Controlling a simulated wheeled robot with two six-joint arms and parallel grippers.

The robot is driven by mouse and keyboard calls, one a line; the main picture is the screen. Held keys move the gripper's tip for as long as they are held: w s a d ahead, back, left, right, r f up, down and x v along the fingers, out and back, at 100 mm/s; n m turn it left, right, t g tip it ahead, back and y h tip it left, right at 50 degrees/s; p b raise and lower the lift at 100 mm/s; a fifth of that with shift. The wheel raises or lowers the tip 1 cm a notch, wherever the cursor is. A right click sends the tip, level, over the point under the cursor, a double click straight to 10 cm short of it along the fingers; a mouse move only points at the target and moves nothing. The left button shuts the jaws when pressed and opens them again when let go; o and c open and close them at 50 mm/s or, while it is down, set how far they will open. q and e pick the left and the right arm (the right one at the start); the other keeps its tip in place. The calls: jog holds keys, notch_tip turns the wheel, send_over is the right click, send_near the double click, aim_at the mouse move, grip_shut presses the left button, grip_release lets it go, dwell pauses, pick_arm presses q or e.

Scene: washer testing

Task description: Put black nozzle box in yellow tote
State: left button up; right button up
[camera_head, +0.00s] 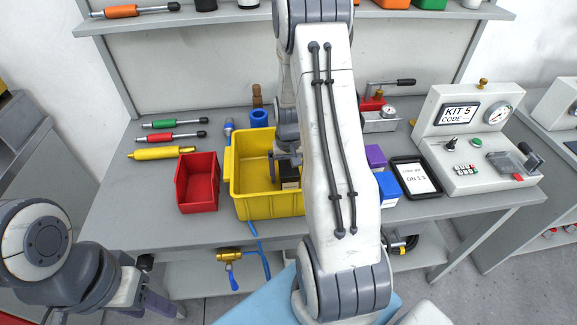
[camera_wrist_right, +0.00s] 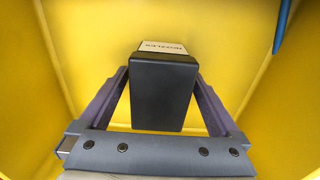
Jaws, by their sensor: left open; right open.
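The yellow tote (camera_head: 268,206) stands on the grey workbench, left of my right arm. The black nozzle box (camera_wrist_right: 163,92), with a pale label on one end, is inside the tote in the right wrist view; it also shows in the head view (camera_head: 290,182). My right gripper (camera_wrist_right: 165,80) reaches down into the tote. Its fingers are open on either side of the box, with gaps visible. Whether the box rests on the tote floor is hard to tell. My left gripper (camera_head: 160,300) is open at the lower left, below the bench front, and empty.
A red bin (camera_head: 198,183) stands left of the tote. Blue (camera_head: 387,188) and purple (camera_head: 375,157) boxes, a tablet (camera_head: 416,176) and a test unit (camera_head: 475,140) stand to the right. The front left bench is clear.

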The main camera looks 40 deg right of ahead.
aim_at(289, 166)
notch_tip(289, 166, up, 12)
jog(key=shift+r+b, duration=0.1)
jog(key=shift+b, duration=0.2)
jog(key=s+a+r+n, duration=0.2)
jog(key=a+n, duration=0.2)
jog(key=a, duration=0.7)
jog(key=s+a+r+n, duration=0.3)
jog(key=a, duration=0.8)
jog(key=s+a+n+y, duration=0.1)
jog(key=s+a+n, duration=0.5)
jog(key=s+a, duration=0.4)
jog(key=s, duration=0.4)
jog(key=shift+s+r+n, duration=0.2)
jog(key=shift+s+n, duration=0.2)
